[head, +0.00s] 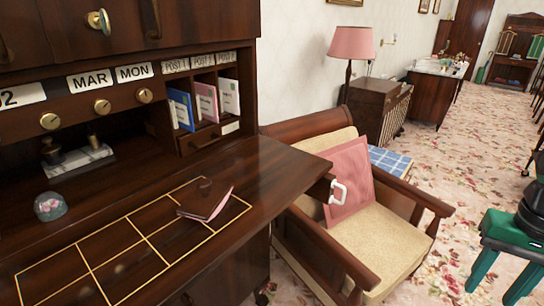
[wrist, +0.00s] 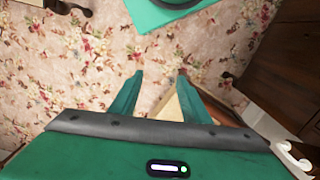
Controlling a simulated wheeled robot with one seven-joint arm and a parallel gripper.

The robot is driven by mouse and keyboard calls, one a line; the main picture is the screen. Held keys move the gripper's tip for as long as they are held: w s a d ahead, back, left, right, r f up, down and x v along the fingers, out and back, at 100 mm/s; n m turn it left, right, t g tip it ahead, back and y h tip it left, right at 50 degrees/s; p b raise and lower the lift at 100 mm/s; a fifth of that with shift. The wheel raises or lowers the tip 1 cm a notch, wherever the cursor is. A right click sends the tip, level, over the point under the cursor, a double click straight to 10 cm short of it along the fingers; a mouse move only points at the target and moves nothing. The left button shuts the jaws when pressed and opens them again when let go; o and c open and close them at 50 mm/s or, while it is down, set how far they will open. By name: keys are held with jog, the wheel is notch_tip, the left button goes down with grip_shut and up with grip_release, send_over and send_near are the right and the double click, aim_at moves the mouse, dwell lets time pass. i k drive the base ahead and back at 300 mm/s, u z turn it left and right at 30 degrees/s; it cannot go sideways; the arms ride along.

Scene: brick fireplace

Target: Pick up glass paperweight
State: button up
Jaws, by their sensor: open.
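The glass paperweight (head: 50,206) is a small clear dome with a pink and green shape inside. It sits upright on the dark wooden desk (head: 240,175) at the left of the head view, left of the yellow grid lines. My green gripper (head: 502,282) is at the far right of the head view, beyond the armchair and far from the paperweight. In the wrist view my gripper (wrist: 160,78) is open and empty, its two fingers spread above the flowered carpet. The paperweight is not seen in the wrist view.
A dark red notebook (head: 205,203) lies on the grid. A pen stand (head: 80,160) and letter slots (head: 207,100) are behind, under an overhanging cabinet. A wooden armchair (head: 385,250) with a pink cushion (head: 348,175) stands between the desk and my gripper. Carpet (head: 450,165) is clear beyond.

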aim_at(49, 206)
jog(key=u, duration=0.1)
jog(key=k, duration=1.65)
jog(key=u, duration=1.05)
jog(key=i, duration=1)
